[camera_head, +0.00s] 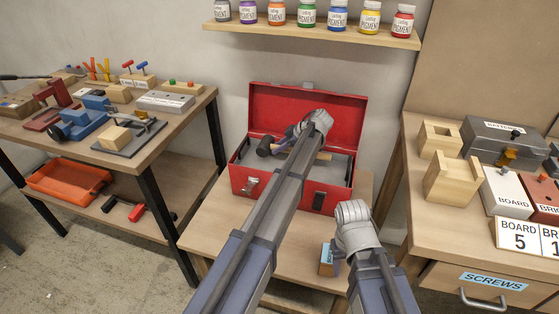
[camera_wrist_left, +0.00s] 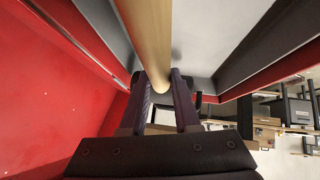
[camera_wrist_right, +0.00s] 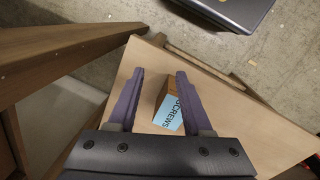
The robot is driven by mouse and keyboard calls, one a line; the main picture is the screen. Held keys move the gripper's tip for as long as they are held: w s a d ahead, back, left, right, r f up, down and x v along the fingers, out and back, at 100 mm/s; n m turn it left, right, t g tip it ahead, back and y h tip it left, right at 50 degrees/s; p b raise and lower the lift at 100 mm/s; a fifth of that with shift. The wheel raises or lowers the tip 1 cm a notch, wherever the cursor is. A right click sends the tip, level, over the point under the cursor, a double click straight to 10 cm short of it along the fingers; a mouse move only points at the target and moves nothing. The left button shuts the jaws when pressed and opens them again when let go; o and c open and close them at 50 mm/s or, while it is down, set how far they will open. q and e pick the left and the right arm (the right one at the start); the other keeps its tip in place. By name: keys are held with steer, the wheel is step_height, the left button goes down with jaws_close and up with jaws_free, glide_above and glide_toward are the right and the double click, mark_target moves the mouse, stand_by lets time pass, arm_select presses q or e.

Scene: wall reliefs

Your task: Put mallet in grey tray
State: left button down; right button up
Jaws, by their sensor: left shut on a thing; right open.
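The mallet has a black head (camera_head: 264,147) and a pale wooden handle (camera_head: 323,155). It is at the open red toolbox (camera_head: 318,194), over the grey tray (camera_head: 340,166) inside. My left gripper (camera_head: 284,144) is shut on the mallet's handle; the left wrist view shows the handle (camera_wrist_left: 147,35) running between the fingers (camera_wrist_left: 162,88). Whether the mallet touches the tray is unclear, as my left arm covers part of it. My right gripper (camera_head: 337,268) is open and empty, by a small wooden block with a blue SCREWS label (camera_wrist_right: 170,108), seen beyond its fingers (camera_wrist_right: 160,74).
The toolbox stands on a low wooden table (camera_head: 210,232) with its lid up behind. A left bench (camera_head: 90,147) holds tools, with an orange tray (camera_head: 68,179) below. A right bench (camera_head: 440,239) holds wooden blocks and labelled boxes. A shelf of pigment jars (camera_head: 312,35) hangs above.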

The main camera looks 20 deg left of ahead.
mark_target(279, 162)
arm_select(q)
steer(key=shift+f+b, duration=1.9)
steer(key=shift+b, duration=0.05)
arm_select(e)
steer(key=shift+f, duration=1.9)
arm_select(q)
steer(key=shift+r, duration=0.15)
arm_select(e)
steer(key=shift+r, duration=0.1)
arm_select(q)
steer(key=c, duration=0.6)
jaws_free()
steer(key=shift+c, duration=0.2)
